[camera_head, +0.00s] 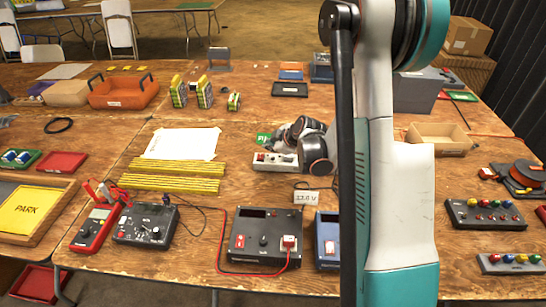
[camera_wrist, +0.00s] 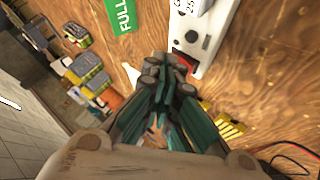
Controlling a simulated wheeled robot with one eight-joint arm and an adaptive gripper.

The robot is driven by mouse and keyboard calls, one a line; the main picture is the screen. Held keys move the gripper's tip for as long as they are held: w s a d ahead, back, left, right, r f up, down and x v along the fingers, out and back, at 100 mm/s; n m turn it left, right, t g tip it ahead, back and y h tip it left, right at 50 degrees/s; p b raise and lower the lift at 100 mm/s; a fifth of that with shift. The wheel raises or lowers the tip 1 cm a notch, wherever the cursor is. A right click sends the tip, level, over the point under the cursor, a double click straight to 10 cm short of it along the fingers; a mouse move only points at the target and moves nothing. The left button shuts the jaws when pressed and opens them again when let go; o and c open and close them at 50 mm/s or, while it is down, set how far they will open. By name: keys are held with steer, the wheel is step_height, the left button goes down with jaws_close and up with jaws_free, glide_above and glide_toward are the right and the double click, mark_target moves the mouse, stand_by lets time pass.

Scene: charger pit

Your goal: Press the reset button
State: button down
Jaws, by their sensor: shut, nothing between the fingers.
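A pale grey box (camera_head: 276,162), long and narrow, lies on the wooden table in the middle of the head view. It carries a red button or switch; in the wrist view this red part (camera_wrist: 184,62) sits at the box's near end. Which part is the reset button I cannot read for certain. My gripper (camera_head: 297,133) is over the back right of the box in the head view. In the wrist view its closed fingertips (camera_wrist: 168,72) are right beside the red part and partly cover it. The fingers are shut and empty. Contact cannot be told.
A green FULL card (camera_wrist: 121,14) lies near the box. Yellow striped bars (camera_head: 175,177) and a white sheet (camera_head: 182,144) lie to the left. A dark meter unit (camera_head: 265,237) with a red cable stands in front. My arm hides the table right of centre.

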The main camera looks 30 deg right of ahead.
mark_target(271, 161)
steer(key=shift+r+p, duration=0.8)
steer(key=shift+r, duration=0.75)
